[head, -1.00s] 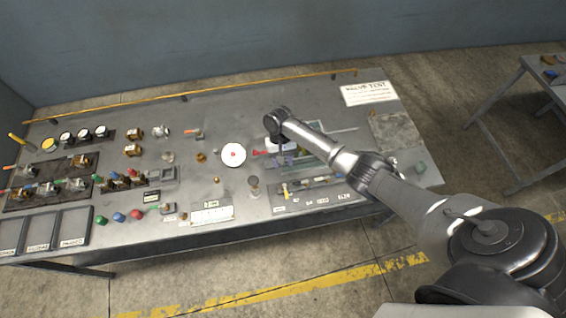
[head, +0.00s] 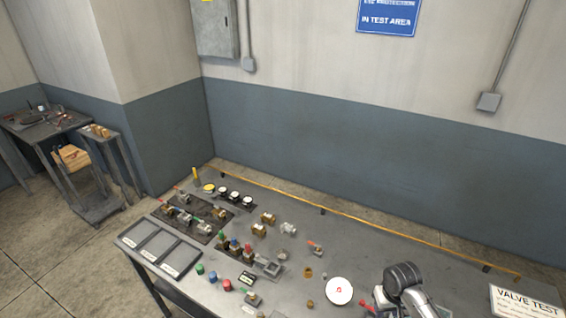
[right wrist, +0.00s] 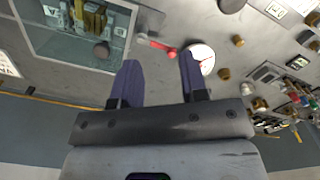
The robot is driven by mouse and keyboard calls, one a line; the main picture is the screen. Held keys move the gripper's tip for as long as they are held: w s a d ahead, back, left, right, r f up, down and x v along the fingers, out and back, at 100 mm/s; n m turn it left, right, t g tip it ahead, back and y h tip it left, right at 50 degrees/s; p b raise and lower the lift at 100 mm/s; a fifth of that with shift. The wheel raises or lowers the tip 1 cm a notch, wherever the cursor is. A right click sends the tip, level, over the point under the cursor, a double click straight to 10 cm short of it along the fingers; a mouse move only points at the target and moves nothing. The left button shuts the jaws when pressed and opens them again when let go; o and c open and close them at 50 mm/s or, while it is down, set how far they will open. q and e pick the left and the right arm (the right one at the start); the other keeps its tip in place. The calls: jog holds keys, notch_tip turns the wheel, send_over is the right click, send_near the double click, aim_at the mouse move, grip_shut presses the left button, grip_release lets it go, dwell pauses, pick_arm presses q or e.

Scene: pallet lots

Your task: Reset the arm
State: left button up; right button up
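My right gripper (right wrist: 158,62) shows in the right wrist view with its two dark purple fingers apart and nothing between them. Beyond the fingertips are the grey bench top, a round white gauge (right wrist: 203,58) with a red centre, and a red-handled part (right wrist: 165,47). In the head view the top of my right arm shows at the bottom edge, right of the same white gauge (head: 339,291); the gripper's fingers are hidden or out of frame there. My left arm and left gripper are not in view.
The steel bench (head: 215,284) carries valves, gauges, coloured caps and three empty bins (head: 160,247). A yellow rail (head: 380,231) runs along its back edge. In the right wrist view a glass-like tray (right wrist: 70,50) holds brass fittings. A side table (head: 40,122) stands far left.

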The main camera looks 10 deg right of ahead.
jog(key=w+a+r+n+t+h, duration=0.1)
jog(key=w+a+r+n+t, duration=0.15)
jog(key=r, duration=0.35)
jog(key=w+a+r+n+t, duration=0.1)
jog(key=a+r+t, duration=0.15)
jog(key=r, duration=0.35)
jog(key=s+a+r+t+p, duration=0.2)
jog(key=s+a+r+t, duration=0.3)
jog(key=s, duration=0.4)
jog(key=s+a+f+g+y+p, duration=0.1)
jog(key=s+a+f+g+p, duration=0.2)
jog(key=s, duration=1.1)
jog(key=s+f+g, duration=0.3)
jog(key=s+f, duration=0.3)
jog(key=s, duration=0.7)
notch_tip(320, 180, down, 40)
jog(key=b, duration=3.9)
jog(key=shift+s+r+m, duration=0.15)
jog(key=shift+m, duration=0.3)
jog(key=shift+r, duration=0.1)
